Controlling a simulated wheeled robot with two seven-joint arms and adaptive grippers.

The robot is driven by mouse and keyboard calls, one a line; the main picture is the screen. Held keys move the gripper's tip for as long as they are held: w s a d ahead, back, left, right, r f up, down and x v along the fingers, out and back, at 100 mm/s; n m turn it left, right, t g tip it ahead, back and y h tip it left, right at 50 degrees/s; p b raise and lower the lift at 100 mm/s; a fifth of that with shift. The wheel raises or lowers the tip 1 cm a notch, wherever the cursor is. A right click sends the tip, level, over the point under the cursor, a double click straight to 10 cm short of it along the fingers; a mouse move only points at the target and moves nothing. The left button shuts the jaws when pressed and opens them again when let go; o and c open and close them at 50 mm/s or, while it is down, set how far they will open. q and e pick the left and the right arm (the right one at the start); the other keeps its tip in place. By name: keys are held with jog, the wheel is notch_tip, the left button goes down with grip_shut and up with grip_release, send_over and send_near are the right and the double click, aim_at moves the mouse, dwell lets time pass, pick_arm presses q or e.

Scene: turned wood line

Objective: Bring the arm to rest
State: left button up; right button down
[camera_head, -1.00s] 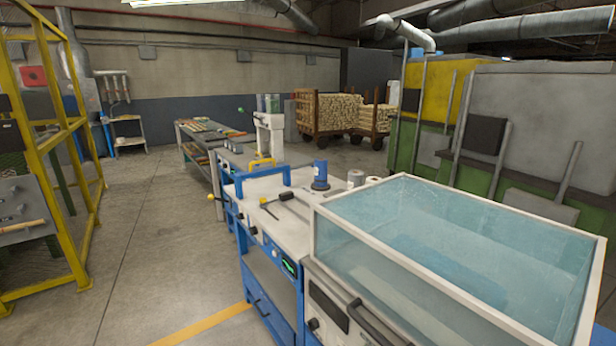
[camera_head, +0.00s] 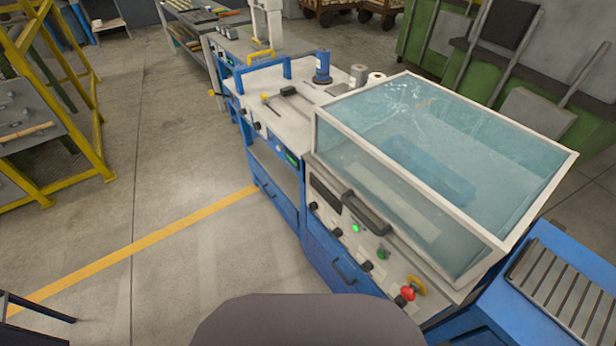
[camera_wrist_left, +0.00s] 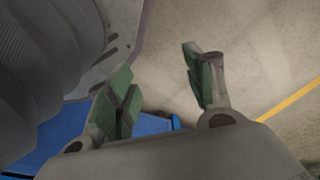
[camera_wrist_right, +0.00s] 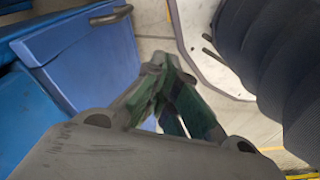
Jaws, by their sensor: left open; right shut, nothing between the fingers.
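My left gripper (camera_wrist_left: 160,90) shows in the left wrist view with its two green-padded fingers spread apart and nothing between them. It hangs over the concrete floor, with a blue surface below it in the picture. My right gripper (camera_wrist_right: 160,75) shows in the right wrist view with its fingers closed together and empty. A blue cabinet (camera_wrist_right: 90,60) with a handle is close beside it at the left of that view. Neither gripper shows in the head view; only a dark rounded part of my own body shows at its bottom edge.
A machine with a clear-walled cover (camera_head: 430,150) and a red stop button (camera_head: 407,293) stands in front, right of centre. A workbench (camera_head: 285,110) adjoins it. A blue slatted table (camera_head: 560,290) is at the lower right. A yellow frame (camera_head: 75,160) stands left. The floor (camera_head: 170,200) between is clear.

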pick_arm(q)
jog(key=s+a+r+p, duration=0.1)
jog(key=s+a+p, duration=0.1)
jog(key=s+p, duration=0.5)
jog(key=s+a+r+p, duration=0.2)
jog(key=s+a+p, duration=0.1)
jog(key=s+p, duration=0.4)
jog(key=shift+s+r+g+p, duration=0.15)
jog(key=shift+s+g+p, duration=0.2)
jog(key=shift+s, duration=0.45)
pick_arm(e)
jog(key=s+d+r, duration=0.1)
jog(key=s+d, duration=0.1)
jog(key=s, duration=0.5)
jog(key=s+d+r, duration=0.2)
jog(key=s+d, duration=0.1)
jog(key=s, duration=0.5)
jog(key=shift+s+r+g, duration=0.15)
jog(key=shift+s+g, duration=0.15)
pick_arm(q)
jog(key=shift+a, duration=0.1)
notch_tip(320, 180, down, 5)
jog(key=b, duration=0.5)
jog(key=shift+r, duration=0.15)
pick_arm(e)
notch_tip(320, 180, down, 5)
jog(key=shift+r, duration=0.15)
